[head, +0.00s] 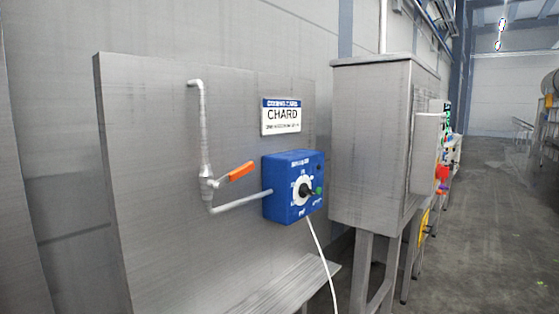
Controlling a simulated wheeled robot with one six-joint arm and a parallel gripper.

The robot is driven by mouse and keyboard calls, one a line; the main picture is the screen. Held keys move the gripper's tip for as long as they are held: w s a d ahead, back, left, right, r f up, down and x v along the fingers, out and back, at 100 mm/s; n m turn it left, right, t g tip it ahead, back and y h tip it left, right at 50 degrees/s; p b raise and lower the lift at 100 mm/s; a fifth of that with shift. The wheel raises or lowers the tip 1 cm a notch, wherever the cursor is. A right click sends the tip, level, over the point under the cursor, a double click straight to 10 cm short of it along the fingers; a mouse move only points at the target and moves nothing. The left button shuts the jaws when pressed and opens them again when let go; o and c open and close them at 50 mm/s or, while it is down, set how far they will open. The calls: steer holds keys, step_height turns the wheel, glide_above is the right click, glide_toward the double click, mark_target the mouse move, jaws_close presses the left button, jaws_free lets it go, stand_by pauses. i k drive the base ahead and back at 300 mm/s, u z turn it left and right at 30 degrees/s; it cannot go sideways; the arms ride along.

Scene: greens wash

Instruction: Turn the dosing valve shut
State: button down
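The valve (207,183) sits on a grey pipe (204,130) in front of a metal panel in the head view. Its orange lever (238,172) points right and slightly up, roughly crosswise to the upright pipe and roughly along the lower pipe run. My gripper is not in view.
A sign reading CHARD (281,116) is on the panel (140,200). A grey metal cabinet (370,140) on legs stands right of the box. A white cable (322,262) hangs below the box past a metal ledge (290,289). Open floor (490,220) lies at right.

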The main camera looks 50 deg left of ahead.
mark_target(234, 176)
steer(key=u, duration=0.65)
steer(key=i, duration=0.2)
steer(key=u, duration=0.15)
